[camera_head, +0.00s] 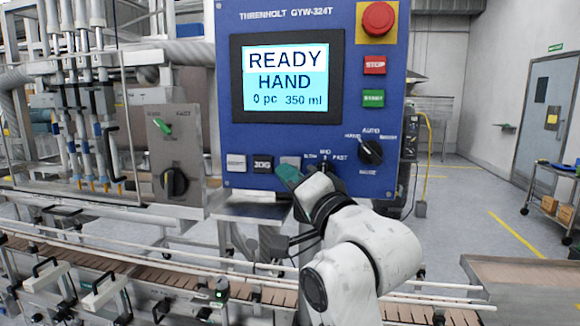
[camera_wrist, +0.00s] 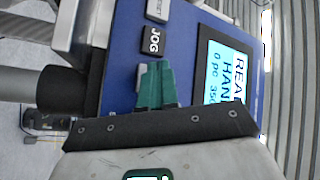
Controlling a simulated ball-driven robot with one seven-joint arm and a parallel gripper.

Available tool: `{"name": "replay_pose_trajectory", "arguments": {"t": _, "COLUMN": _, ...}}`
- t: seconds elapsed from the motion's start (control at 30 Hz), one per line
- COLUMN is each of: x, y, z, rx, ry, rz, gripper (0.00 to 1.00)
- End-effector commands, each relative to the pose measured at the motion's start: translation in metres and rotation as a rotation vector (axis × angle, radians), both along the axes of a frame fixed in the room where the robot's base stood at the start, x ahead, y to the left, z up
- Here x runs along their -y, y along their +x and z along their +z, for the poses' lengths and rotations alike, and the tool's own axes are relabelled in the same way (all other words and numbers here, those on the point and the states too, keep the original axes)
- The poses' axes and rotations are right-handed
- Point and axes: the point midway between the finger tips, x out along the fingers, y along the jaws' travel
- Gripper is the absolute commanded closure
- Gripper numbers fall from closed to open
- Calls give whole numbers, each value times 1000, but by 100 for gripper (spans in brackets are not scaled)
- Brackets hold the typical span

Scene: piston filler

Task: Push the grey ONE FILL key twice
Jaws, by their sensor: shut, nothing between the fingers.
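The blue control panel (camera_head: 300,130) carries a row of keys under its screen. A light grey key (camera_head: 290,161) sits right of the black JOG key (camera_head: 262,164). Its face is mostly covered by my gripper, so its label cannot be read; its edge also shows in the wrist view (camera_wrist: 141,72). My gripper (camera_head: 287,172) is shut and empty, its green fingertips right at this key. In the wrist view the fingertips (camera_wrist: 154,68) overlap the key; whether they touch it I cannot tell. The screen (camera_head: 287,80) reads READY, HAND, 0 pc, 350 ml.
Another light grey key (camera_head: 236,163) with small lettering is left of JOG. Selector knobs (camera_head: 370,152) are to the right. Red STOP (camera_head: 374,65), green START (camera_head: 374,98) and a red mushroom button (camera_head: 378,18) are above. A conveyor (camera_head: 180,280) runs below the panel.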

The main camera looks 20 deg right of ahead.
Motion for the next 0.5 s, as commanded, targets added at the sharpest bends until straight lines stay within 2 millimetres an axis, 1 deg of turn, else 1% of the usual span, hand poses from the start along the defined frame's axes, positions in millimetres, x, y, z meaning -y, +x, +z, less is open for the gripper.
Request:
{"name": "replay_pose_trajectory", "arguments": {"t": 0.3, "x": -18, "y": -24, "z": 1, "rx": 1, "ry": -1, "rz": 1, "gripper": 100}}
{"name": "replay_pose_trajectory", "arguments": {"t": 0.5, "x": -26, "y": -35, "z": 1, "rx": 1, "ry": 0, "rz": 1, "gripper": 100}}
